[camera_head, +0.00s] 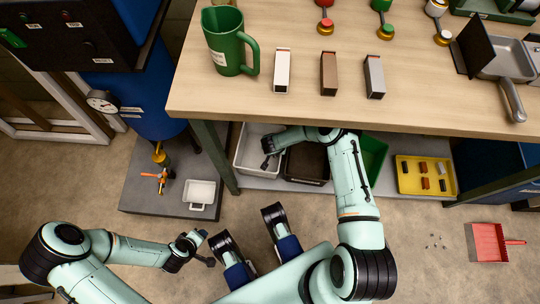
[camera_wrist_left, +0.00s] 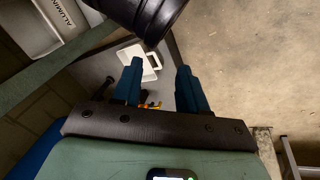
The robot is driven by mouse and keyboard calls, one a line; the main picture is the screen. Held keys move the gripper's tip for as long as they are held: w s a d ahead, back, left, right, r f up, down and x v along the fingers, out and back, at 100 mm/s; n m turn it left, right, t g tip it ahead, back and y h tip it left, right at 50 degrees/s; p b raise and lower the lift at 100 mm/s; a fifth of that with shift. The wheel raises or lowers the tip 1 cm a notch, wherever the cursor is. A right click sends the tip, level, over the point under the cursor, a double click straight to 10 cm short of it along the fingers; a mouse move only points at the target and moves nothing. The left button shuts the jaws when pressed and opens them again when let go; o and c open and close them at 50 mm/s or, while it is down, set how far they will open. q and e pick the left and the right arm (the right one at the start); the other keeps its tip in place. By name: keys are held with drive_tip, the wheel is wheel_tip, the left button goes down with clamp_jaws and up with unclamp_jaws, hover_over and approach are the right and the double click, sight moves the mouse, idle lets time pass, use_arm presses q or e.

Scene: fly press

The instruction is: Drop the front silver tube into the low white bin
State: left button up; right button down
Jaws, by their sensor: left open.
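I cannot tell for sure which counts as the silver tube. The low white bin (camera_head: 241,160) is on the shelf under the table; its labelled wall shows in the left wrist view (camera_wrist_left: 40,28). My right gripper (camera_head: 266,160) is at this bin, below the table edge; its fingers are too small to read. My left gripper (camera_head: 210,251) is open and empty above the floor, with its fingers apart in the wrist view (camera_wrist_left: 160,88).
A dark bin (camera_head: 306,165), a green bin (camera_head: 374,158) and a yellow tray (camera_head: 450,188) share the shelf. A green mug (camera_head: 226,45) and a grey pan (camera_head: 510,60) are on the table. A red dustpan (camera_head: 488,243) lies on the floor.

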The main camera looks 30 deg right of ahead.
drive_tip(key=shift+f, duration=0.75)
drive_tip(key=shift+f+b, duration=0.4)
drive_tip(key=shift+b, duration=0.1)
use_arm(q)
drive_tip(key=shift+g, duration=0.5)
drive_tip(key=shift+s+a+f+b, duration=0.25)
drive_tip(key=shift+s+f, duration=0.1)
drive_tip(key=shift+f, duration=0.35)
drive_tip(key=shift+s+a+f+b, duration=0.2)
drive_tip(key=shift+s+f, duration=0.2)
drive_tip(key=shift+f, duration=0.35)
drive_tip(key=shift+s+a+f+b, duration=0.25)
drive_tip(key=shift+s+f, duration=0.1)
drive_tip(key=shift+f, duration=0.35)
use_arm(e)
drive_tip(key=shift+f, duration=1.05)
drive_tip(key=c, duration=0.8)
unclamp_jaws()
